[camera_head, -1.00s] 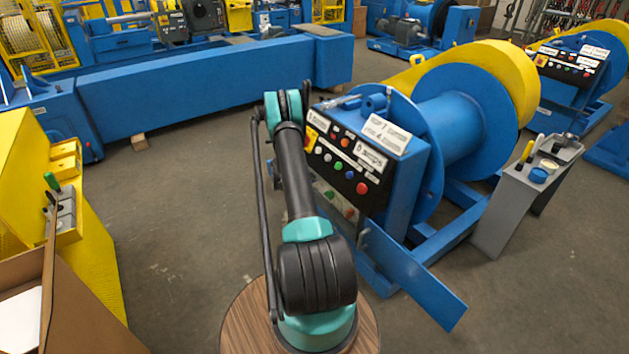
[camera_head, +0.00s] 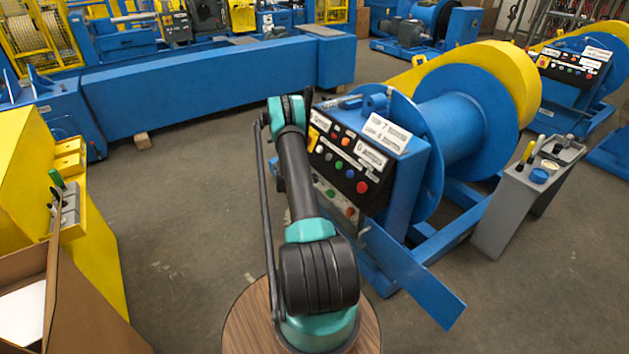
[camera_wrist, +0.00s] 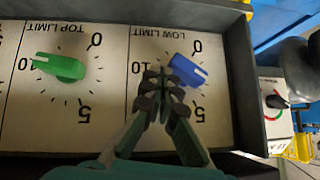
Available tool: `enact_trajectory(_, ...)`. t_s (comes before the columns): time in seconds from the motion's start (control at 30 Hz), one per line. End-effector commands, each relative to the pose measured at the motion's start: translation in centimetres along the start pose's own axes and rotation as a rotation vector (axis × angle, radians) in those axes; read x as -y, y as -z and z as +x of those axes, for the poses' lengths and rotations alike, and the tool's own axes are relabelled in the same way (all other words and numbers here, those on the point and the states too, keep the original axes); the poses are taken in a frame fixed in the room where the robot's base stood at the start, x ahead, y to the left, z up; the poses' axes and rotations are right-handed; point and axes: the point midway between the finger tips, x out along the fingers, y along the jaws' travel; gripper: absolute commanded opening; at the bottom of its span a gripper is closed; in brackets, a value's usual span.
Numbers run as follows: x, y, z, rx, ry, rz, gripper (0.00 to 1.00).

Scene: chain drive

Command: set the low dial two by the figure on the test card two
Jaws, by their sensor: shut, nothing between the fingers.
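In the wrist view, where the lettering is upside down, the blue low-limit knob (camera_wrist: 189,70) sits on a white dial face marked 0, 5 and 10. Its white mark faces right, between 0 and 5. My gripper (camera_wrist: 168,76) is shut and empty, with its fingertips over the left end of that knob; I cannot tell whether they touch. In the head view, a white card (camera_head: 386,133) on the near blue machine reads top 7 and low 4. My arm hides the dials there.
A dark raised edge (camera_wrist: 243,80) bounds the dial panel on the right. A button panel (camera_head: 345,165) faces my arm on the near machine (camera_head: 405,180). A grey stand (camera_head: 520,200) is to the right. A similar machine with a white card (camera_head: 598,53) stands behind.

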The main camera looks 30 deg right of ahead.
Motion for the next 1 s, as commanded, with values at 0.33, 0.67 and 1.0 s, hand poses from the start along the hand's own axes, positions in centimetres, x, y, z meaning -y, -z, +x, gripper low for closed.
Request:
enact_trajectory(0.33,0.0,0.0,0.0,0.0,0.0,0.0,0.0)
enact_trajectory(0.67,0.1,0.4,-0.4,0.0,0.0,0.0,0.0)
enact_trajectory(1.0,0.2,1.2,-1.2,0.0,0.0,0.0,0.0)
